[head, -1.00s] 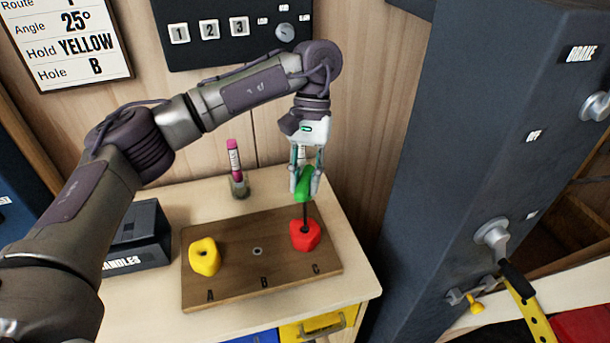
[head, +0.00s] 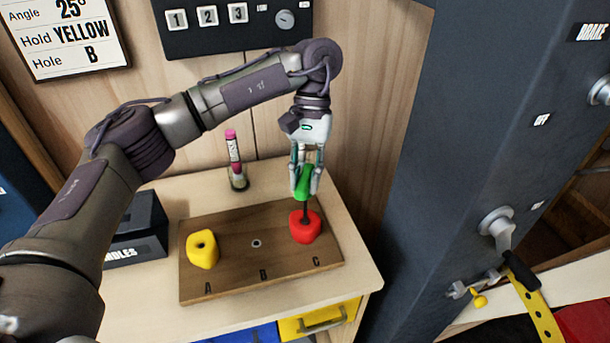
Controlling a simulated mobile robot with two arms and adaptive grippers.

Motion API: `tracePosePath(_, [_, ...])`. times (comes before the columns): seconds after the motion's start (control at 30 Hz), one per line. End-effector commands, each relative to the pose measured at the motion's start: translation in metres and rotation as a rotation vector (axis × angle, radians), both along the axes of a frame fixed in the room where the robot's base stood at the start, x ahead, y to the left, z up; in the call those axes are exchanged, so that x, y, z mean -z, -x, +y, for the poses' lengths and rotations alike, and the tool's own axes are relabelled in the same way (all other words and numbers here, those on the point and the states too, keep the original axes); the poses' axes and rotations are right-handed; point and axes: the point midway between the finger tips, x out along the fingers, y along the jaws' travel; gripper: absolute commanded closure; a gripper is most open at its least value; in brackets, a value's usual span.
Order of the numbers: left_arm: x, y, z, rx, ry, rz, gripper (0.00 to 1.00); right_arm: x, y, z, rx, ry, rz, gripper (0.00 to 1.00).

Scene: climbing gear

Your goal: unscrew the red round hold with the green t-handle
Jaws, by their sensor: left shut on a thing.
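The red round hold (head: 305,232) sits on the wooden board (head: 225,283) above the letter C. The green t-handle (head: 303,180) stands upright over it, its dark shaft reaching down into the hold's centre. My left gripper (head: 305,187) is shut on the green handle from above. Whether the shaft's tip is seated in the bolt is hidden inside the hold. My right gripper is not in view.
A yellow hold (head: 202,250) sits at A, and hole B (head: 256,243) is empty. A clear holder with a pink-topped marker (head: 234,160) stands behind the board. A dark handles box (head: 139,235) is at the left. A tall dark panel (head: 480,150) rises at the right.

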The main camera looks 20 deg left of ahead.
Motion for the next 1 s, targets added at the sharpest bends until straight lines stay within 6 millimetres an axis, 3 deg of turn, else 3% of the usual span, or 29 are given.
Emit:
tracePosePath(0.67, [0.008, 0.000, 0.000, -0.009, 0.001, -0.001, 1.00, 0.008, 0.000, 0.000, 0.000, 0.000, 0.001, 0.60])
tracePosePath(0.77, [0.009, 0.000, 0.001, -0.097, 0.001, 0.000, 1.00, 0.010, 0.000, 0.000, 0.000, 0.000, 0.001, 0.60])
tracePosePath(1.0, [0.011, -0.001, 0.001, -0.504, 0.000, 0.001, 1.00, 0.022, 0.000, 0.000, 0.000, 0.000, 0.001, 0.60])
